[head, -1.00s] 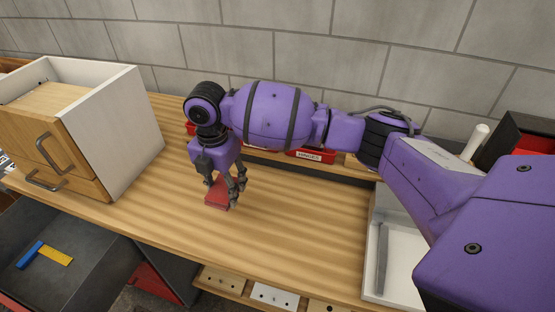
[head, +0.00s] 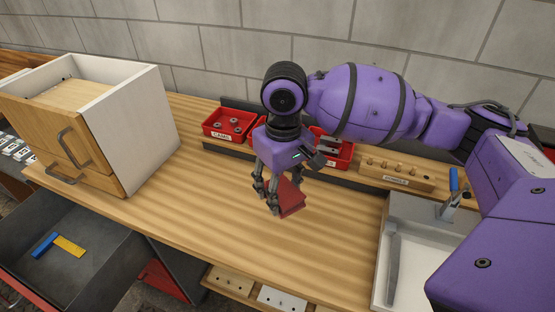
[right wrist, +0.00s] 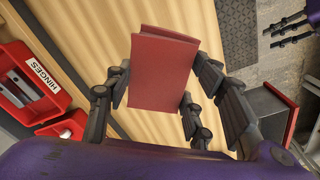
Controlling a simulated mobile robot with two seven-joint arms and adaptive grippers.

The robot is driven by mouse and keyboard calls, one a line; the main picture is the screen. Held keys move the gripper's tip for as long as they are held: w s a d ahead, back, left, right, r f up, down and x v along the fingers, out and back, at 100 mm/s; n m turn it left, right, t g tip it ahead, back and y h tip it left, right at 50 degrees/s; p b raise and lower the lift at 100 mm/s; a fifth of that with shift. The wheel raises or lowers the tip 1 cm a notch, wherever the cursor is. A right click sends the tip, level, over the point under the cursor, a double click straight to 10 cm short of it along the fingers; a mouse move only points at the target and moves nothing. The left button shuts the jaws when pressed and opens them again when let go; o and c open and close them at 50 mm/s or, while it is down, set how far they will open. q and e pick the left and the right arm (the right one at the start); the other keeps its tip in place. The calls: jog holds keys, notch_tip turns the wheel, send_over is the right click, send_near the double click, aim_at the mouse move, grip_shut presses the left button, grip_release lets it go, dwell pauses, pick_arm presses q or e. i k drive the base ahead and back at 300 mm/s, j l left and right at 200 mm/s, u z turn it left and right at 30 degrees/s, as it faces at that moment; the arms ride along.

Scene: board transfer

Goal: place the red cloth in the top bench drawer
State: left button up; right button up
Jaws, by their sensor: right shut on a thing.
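The red cloth (head: 291,198) is a folded, stiff-looking piece held above the bench top in the head view. It also shows in the right wrist view (right wrist: 162,75). My right gripper (head: 278,196) is shut on it, with fingers on both sides of it. A grey drawer (head: 110,232) below the bench top stands pulled open at the lower left, left of the gripper. A blue and yellow square (head: 62,244) lies in it. My left gripper (right wrist: 290,32) shows only at the upper right of the right wrist view, away from the cloth; its opening is unclear.
A wooden cabinet with a white side (head: 140,125) and two handles stands on the bench at left. Red bins (head: 228,123) and a wooden holder (head: 395,172) line the back. A pale tray (head: 420,245) lies at right. The middle bench top (head: 220,220) is clear.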

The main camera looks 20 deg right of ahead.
aim_at(95, 265)
jog(key=i+j, duration=0.1)
jog(key=j, duration=0.35)
jog(key=i+j+u, duration=0.15)
jog(key=j, duration=0.25)
jog(key=i+j, duration=0.1)
jog(key=j, duration=0.3)
jog(key=i+j+u, duration=0.1)
jog(key=j, duration=0.35)
jog(key=i+j+u, duration=0.1)
jog(key=j, duration=0.3)
jog(key=i+j, duration=0.25)
jog(key=j+u, duration=0.05)
jog(key=j, duration=0.05)
